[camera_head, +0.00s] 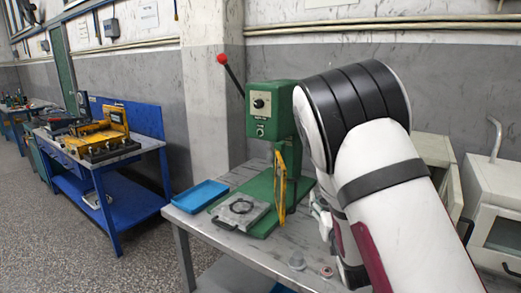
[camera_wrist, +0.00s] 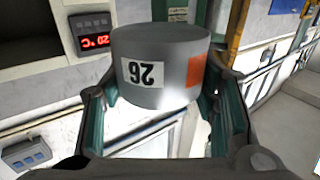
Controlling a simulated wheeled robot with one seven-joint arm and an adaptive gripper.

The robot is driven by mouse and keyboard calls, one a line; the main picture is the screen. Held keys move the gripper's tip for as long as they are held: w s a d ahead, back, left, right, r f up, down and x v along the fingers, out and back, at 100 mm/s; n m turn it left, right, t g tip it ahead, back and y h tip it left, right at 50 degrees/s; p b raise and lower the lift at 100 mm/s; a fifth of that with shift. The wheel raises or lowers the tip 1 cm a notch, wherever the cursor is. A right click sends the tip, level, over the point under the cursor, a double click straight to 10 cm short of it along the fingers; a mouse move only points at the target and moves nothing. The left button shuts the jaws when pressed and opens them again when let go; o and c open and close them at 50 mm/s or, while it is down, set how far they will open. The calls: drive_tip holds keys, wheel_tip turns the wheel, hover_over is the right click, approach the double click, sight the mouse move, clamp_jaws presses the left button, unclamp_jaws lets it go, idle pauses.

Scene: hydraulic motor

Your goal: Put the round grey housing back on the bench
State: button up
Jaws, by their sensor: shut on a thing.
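The round grey housing (camera_wrist: 165,75) fills the middle of the wrist view, with a white label reading 26, upside down in the picture, and an orange patch. My gripper (camera_wrist: 158,95) is shut on it, one finger on each side. In the head view my gripper (camera_head: 325,215) is mostly hidden by my own arm, and I cannot make out the housing there. The grey-topped bench (camera_head: 255,249) stands in the lower middle of the head view. In the wrist view the housing is in front of white cabinet fronts; its height over anything is unclear.
On the bench stand a green press (camera_head: 265,110) with a red-knobbed lever, a yellow guard (camera_head: 280,188), a grey plate (camera_head: 240,210) and a blue tray (camera_head: 200,194). White cabinets (camera_head: 493,222) stand at right. The bench's front-left top is bare.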

drive_tip(key=s+f, duration=0.6)
drive_tip(key=f, duration=0.6)
drive_tip(key=shift+s, duration=0.15)
drive_tip(key=shift+d, duration=0.1)
